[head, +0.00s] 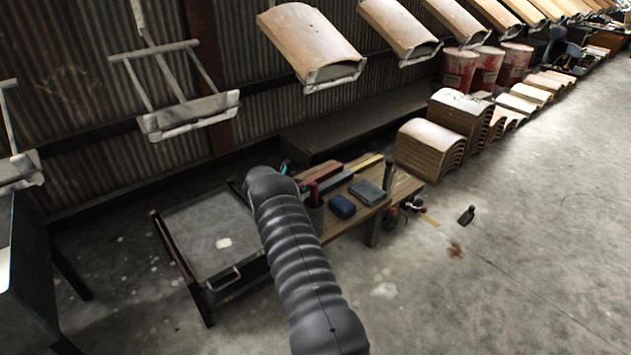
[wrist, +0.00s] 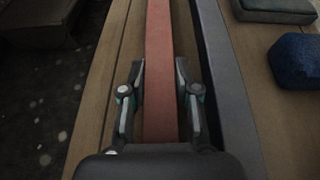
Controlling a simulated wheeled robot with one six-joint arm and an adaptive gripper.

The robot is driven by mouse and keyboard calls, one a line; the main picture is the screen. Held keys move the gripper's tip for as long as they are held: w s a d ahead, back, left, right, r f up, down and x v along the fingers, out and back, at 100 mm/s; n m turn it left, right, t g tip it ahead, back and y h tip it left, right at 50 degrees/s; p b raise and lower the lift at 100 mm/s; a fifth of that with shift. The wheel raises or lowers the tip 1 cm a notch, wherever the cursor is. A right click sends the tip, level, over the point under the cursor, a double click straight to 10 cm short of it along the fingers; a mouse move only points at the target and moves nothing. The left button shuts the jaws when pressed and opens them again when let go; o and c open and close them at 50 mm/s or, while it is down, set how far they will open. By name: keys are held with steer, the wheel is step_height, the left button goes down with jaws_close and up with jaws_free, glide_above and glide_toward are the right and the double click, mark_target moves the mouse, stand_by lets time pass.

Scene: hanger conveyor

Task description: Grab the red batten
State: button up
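The red batten (wrist: 158,40) lies lengthwise on the wooden workbench and runs up the middle of the wrist view. My gripper (wrist: 159,68) is open around it, one finger on each side, with narrow gaps showing between fingers and batten. The near end of the batten is hidden under the gripper body. In the head view the red batten (head: 326,172) shows on the bench just right of my arm, which hides part of it. My fingers are mostly hidden there.
A dark batten (wrist: 226,70) lies close to the right finger. A blue block (head: 342,206), a grey-green box (head: 367,192) and a yellow batten (head: 367,162) share the workbench (head: 405,187). A grey-topped cart (head: 205,235) stands left. Hangers pass overhead behind.

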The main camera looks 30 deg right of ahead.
jaws_close()
steer(key=shift+r, duration=0.15)
